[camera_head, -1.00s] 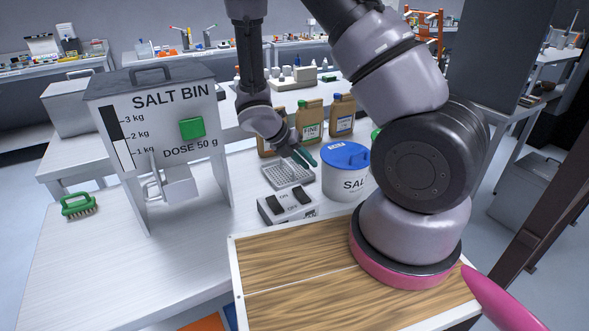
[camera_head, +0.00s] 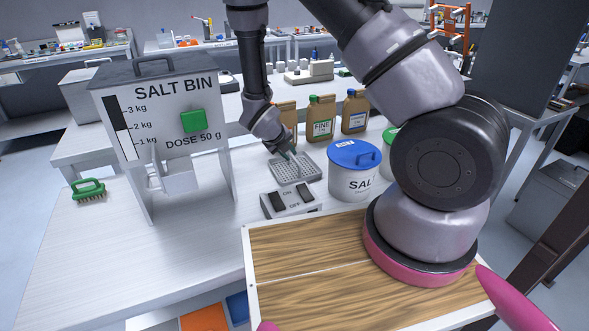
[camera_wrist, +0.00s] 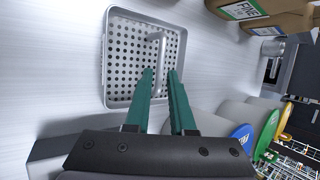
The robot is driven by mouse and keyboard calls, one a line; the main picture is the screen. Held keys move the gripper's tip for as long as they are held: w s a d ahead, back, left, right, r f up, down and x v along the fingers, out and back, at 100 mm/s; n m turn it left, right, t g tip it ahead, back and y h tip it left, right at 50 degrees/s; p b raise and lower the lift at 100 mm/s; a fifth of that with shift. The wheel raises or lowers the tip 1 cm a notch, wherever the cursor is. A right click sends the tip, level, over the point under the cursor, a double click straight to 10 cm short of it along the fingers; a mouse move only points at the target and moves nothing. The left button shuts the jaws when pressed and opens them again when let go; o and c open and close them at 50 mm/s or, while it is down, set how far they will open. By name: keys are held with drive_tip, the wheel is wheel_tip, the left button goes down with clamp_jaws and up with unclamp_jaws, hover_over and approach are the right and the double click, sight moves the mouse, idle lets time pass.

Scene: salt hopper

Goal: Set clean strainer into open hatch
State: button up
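The strainer is a grey perforated tray with a raised bar handle (camera_head: 295,168). It lies flat on the white table, and it fills the upper left of the wrist view (camera_wrist: 113,50). My gripper (camera_head: 291,155) points down at it with green fingers. In the wrist view the gripper (camera_wrist: 161,73) is open, with a gap between its fingertips in line with the strainer's handle. I cannot tell whether they touch it. The salt bin (camera_head: 165,110) stands to the left, with a dark top and handle (camera_head: 153,65). I cannot make out an open hatch.
A switch box (camera_head: 291,202) lies just in front of the strainer. A white salt tub with a blue lid (camera_head: 355,170) stands to its right. Bottles (camera_head: 320,118) stand behind it. A green brush (camera_head: 88,190) lies at the far left. The table between brush and bin is clear.

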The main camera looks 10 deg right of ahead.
sight(294, 159)
drive_tip(key=x, duration=0.4)
drive_tip(key=shift+d+f, duration=0.1)
clamp_jaws()
idle(1.3)
